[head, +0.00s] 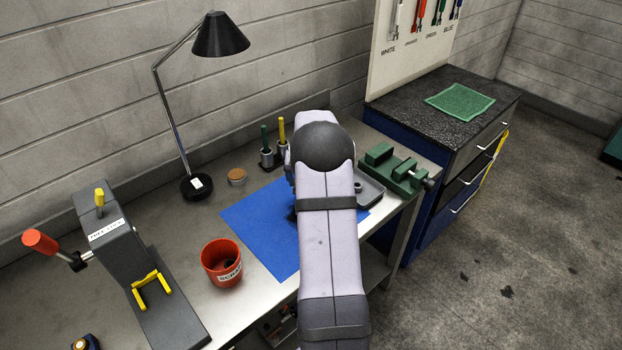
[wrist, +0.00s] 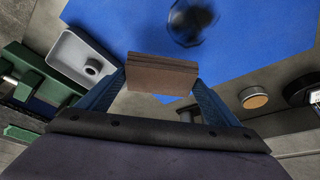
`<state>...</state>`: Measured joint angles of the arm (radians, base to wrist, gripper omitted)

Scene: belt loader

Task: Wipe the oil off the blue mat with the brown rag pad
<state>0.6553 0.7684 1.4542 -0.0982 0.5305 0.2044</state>
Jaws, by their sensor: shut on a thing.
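The blue mat (head: 255,235) lies flat on the metal bench, partly covered by my arm in the head view. It fills the top of the wrist view (wrist: 250,50). A dark, glossy oil patch (wrist: 190,20) with smeared edges is on the mat; only a dark bit of it seems to show beside my arm in the head view. My gripper (wrist: 161,82) is shut on the brown rag pad (wrist: 162,72), held between its two blue fingers. The pad is near the oil patch in the wrist view; whether it touches the mat I cannot tell. My arm hides the pad in the head view.
A red cup (head: 221,262) stands beside the mat's left edge. Behind are a round brown-topped tin (head: 236,176), a black lamp (head: 196,187) and two holders with green and yellow sticks. A grey tray (head: 370,189) and green vise (head: 398,172) are right; a press (head: 125,250) is left.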

